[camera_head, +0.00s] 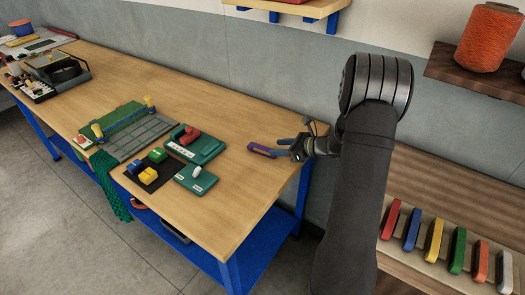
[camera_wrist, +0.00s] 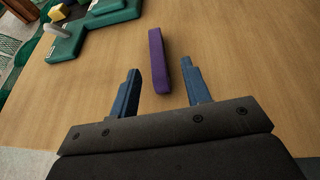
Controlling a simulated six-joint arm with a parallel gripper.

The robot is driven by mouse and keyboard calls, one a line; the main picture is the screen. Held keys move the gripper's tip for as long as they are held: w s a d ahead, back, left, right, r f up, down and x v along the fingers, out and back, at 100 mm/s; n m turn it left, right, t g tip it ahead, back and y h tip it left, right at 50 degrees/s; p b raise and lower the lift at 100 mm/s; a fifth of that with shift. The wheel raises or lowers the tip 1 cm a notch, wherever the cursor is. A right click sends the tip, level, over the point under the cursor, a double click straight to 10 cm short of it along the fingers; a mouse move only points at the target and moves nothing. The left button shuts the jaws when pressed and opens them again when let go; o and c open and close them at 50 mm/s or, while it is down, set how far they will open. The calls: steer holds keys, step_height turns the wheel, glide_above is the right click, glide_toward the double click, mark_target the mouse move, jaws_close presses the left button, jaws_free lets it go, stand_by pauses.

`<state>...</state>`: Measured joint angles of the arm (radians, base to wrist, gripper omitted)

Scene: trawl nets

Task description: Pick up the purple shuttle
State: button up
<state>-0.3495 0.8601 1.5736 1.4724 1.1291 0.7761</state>
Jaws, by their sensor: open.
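The purple shuttle (camera_wrist: 158,60) is a long narrow bar lying on the wooden table. In the wrist view it lies lengthwise in front of my gripper (camera_wrist: 163,85), with its near end between the two blue fingertips. My gripper is open and empty. In the head view the purple shuttle (camera_head: 262,149) lies near the table's right end, and my gripper (camera_head: 285,149) is close to its right end. I cannot tell the fingers' height above the table.
Green trays with red pieces (camera_head: 212,152) and a white piece (camera_head: 204,184) lie left of the shuttle. A black mat (camera_head: 133,177) holds yellow and green blocks. Bare table (camera_head: 235,195) surrounds the shuttle. Several coloured shuttles (camera_head: 435,240) stand on a rack at right.

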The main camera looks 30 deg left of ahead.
mark_target(265, 148)
steer(key=x, duration=0.6)
steer(key=shift+s+a+f, duration=0.1)
steer(key=shift+s+a, duration=0.15)
jaws_close()
